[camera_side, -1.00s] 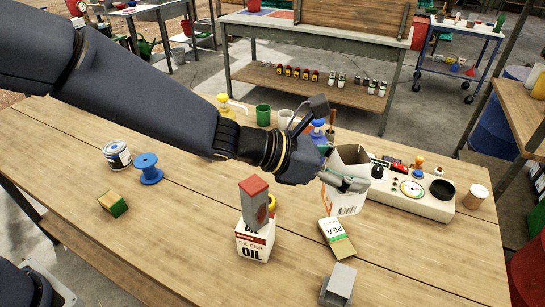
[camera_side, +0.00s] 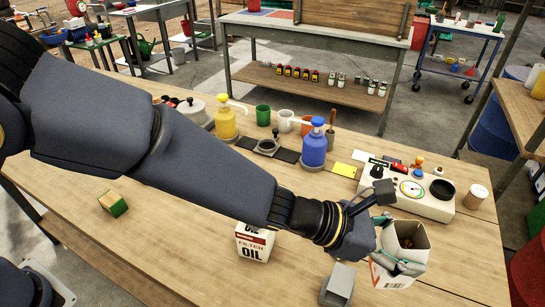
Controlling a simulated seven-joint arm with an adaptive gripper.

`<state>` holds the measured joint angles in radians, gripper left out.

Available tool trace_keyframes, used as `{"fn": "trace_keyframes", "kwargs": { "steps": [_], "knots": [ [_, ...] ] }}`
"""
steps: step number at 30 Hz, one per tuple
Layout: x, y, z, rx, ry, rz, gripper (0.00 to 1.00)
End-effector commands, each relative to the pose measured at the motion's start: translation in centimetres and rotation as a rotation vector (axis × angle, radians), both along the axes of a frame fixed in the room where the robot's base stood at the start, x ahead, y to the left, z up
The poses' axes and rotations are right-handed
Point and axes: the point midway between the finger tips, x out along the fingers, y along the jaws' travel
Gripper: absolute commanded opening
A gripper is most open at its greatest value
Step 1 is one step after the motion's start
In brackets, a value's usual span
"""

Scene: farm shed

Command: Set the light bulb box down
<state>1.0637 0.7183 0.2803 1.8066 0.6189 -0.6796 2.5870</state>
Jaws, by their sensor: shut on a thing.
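The light bulb box (camera_side: 411,238) is a white carton with orange marks on its front. Its top looks open and dark inside. My gripper (camera_side: 398,265) is shut on it, with the fingers around its lower half. The box is upright or slightly tilted over the front right part of the wooden table (camera_side: 463,262). I cannot tell whether its base touches the tabletop, as the fingers hide part of it.
A control panel with a gauge (camera_side: 413,189) stands just behind the box. A grey block (camera_side: 339,284) and an oil filter box (camera_side: 253,243) are to the left. Blue (camera_side: 314,150) and yellow (camera_side: 226,122) pump bottles stand farther back. The table right of the box is clear.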

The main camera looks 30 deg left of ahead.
Motion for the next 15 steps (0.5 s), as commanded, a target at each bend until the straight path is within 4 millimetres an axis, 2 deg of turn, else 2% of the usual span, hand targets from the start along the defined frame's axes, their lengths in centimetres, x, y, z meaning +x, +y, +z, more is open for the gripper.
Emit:
{"fn": "trace_keyframes", "kwargs": {
  "steps": [1,5,6,12,15],
  "knots": [
    [1.2,-1.0,-0.8,0.0,-0.001,0.002,0.24],
    [3.5,-3.6,-2.4,0.0,0.0,0.002,0.24],
    [4.0,-4.1,-3.3,0.003,0.002,0.001,0.24],
    [5.9,-6.2,-6.7,0.0,0.002,0.002,0.24],
    [6.3,-6.7,-7.3,-0.001,0.001,0.002,0.24]
  ]
}}
